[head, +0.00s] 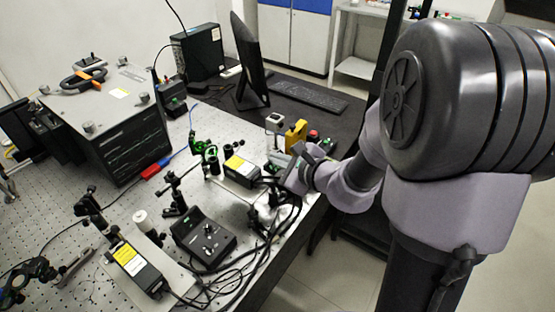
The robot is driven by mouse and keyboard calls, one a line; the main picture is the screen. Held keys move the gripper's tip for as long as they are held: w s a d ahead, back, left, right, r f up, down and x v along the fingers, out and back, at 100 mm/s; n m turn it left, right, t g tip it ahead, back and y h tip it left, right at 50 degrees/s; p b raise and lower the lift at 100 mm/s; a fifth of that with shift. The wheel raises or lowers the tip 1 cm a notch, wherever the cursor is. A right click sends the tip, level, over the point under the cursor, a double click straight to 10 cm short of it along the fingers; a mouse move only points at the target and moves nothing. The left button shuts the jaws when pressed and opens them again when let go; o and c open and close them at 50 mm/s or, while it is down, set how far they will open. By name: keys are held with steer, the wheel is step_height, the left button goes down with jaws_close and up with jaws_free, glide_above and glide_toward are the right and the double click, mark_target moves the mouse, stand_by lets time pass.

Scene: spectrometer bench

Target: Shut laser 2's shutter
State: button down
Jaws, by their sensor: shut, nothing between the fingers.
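Two black laser boxes with yellow-and-white labels stand on the optical bench in the head view. One laser (241,172) is at mid-bench, just left of my gripper. The other laser (137,266) is on a light plate at the front left. No readable number shows which is laser 2, and I cannot make out either shutter's state. My gripper (287,176) is shut and empty at the bench's right edge, close to the mid-bench laser's right end. Its fingertips are small and partly merge with the dark parts around them; contact cannot be told.
A black control box (205,240) and loose black cables (262,246) lie in front of the mid-bench laser. Green-ringed optics mounts (205,152) stand left of it. A yellow device (296,133) is behind my gripper. A monitor (250,62) and keyboard (308,93) are farther back.

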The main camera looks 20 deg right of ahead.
steer(key=w+a, duration=0.4)
steer(key=w, duration=0.2)
steer(key=shift+a+b, duration=0.2)
steer(key=shift+b, duration=0.25)
